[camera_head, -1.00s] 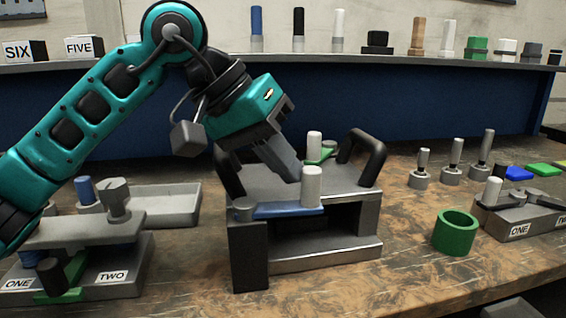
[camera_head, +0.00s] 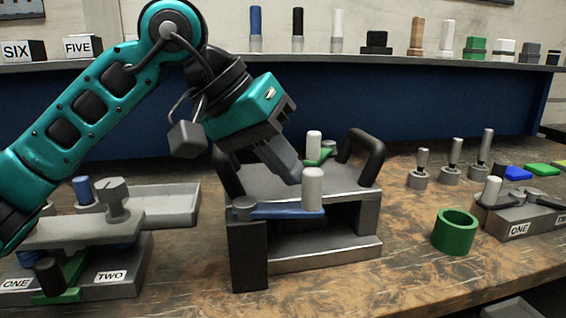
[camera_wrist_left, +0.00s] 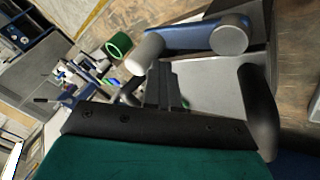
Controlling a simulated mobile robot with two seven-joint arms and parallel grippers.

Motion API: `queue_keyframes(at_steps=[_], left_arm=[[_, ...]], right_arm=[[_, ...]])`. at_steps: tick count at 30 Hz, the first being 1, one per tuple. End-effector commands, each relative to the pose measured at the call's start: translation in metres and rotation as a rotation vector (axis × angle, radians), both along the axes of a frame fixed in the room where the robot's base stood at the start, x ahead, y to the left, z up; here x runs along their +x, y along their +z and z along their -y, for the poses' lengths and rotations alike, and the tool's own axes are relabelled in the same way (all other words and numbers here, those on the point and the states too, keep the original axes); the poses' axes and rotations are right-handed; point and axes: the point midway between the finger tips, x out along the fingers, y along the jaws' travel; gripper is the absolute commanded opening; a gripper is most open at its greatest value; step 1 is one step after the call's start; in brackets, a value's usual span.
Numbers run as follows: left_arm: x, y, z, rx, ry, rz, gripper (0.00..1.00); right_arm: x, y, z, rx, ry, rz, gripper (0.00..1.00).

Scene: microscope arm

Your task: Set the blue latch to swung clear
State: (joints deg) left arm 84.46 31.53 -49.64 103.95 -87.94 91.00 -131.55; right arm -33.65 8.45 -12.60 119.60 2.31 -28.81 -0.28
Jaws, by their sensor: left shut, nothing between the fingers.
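The blue latch (camera_head: 275,212) is a flat blue bar across the front top edge of a grey fixture (camera_head: 325,262) with two black handles. Its left end sits on a grey round pivot, and a white upright peg (camera_head: 313,190) stands at its right end. In the left wrist view the latch (camera_wrist_left: 185,38) shows at the top, with the white peg (camera_wrist_left: 147,52) at its left end. My left gripper (camera_head: 296,178) is shut and empty, its fingertips just behind and left of the white peg. I cannot tell whether they touch it. My right gripper is not in view.
A green ring (camera_head: 455,233) stands to the right on the table. Black handles (camera_head: 362,162) rise at the fixture's sides. A second white peg (camera_head: 314,145) on a green bar is at the back. A clamp block labelled TWO (camera_head: 112,277) is at the left.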

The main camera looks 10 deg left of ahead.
Motion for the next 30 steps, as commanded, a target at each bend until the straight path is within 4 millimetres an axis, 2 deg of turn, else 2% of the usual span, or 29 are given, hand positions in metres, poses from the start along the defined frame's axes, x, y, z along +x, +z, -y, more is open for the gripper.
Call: queue_keyframes(at_steps=[1, 24, 30], left_arm=[[-0.002, -0.001, 0.006, -0.011, -0.013, -0.002, 0.00], [-0.003, -0.001, 0.006, -0.011, -0.013, -0.002, 0.00], [-0.005, 0.013, -0.002, -0.014, -0.011, 0.002, 0.00]], right_arm=[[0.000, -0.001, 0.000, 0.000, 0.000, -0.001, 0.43], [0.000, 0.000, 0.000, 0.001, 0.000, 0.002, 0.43], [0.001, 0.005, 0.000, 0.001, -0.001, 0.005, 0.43]])
